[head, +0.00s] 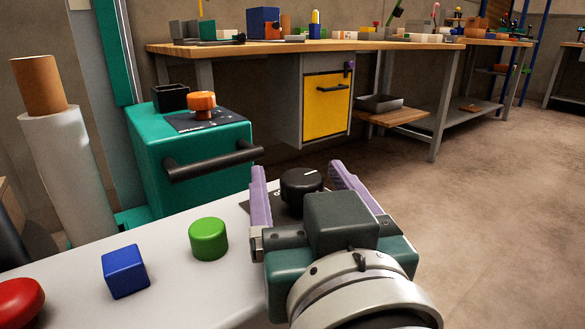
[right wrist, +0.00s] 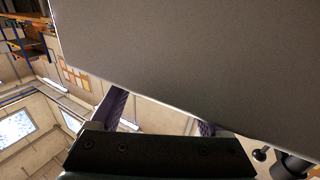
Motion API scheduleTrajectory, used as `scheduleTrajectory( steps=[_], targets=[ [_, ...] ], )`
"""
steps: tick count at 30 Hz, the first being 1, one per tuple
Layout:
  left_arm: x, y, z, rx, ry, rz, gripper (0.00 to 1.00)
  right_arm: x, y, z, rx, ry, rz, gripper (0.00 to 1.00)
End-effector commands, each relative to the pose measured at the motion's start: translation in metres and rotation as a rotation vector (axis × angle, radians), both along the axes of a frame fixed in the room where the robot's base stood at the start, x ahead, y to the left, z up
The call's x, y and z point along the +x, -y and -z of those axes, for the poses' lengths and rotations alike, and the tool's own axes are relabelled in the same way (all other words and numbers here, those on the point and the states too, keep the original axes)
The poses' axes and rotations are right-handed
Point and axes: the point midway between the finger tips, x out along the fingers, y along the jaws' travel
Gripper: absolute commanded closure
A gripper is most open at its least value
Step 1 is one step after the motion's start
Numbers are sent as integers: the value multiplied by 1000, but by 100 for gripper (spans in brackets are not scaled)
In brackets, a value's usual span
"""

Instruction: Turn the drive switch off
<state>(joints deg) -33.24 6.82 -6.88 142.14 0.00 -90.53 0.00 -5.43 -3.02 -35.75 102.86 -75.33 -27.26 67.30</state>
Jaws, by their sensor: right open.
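A black round knob (head: 301,184) with a white pointer line sits on a dark plate at the far right end of the white panel (head: 175,280); it looks like the drive switch. The pointer line slants up to the right. My right gripper (head: 297,168) is open, with its purple fingers on either side of the knob in the head view. I cannot tell whether they touch it. In the right wrist view, the fingers (right wrist: 160,117) show before a large grey surface (right wrist: 190,60), and the knob is hidden. My left gripper is out of view.
A green cylinder (head: 208,239), a blue cube (head: 125,271) and a red rounded thing (head: 20,302) are on the panel. Beyond it stand a teal box (head: 200,155) with an orange knob (head: 202,104) and black handle, and a workbench (head: 300,46). The floor at right is clear.

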Motion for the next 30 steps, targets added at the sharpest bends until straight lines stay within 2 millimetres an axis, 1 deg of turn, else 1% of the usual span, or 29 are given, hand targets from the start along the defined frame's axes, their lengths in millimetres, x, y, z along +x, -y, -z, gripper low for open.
scheduleTrajectory(
  steps=[7,8,27,29,30],
  targets=[
    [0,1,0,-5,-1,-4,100,1,0,0,1,0,0,20],
    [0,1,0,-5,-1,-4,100,1,0,0,1,0,0,23],
    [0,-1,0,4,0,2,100,1,0,0,0,0,0,95],
    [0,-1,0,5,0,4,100,1,0,0,0,0,0,100],
    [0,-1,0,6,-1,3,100,1,0,0,0,0,0,100]
  ],
)
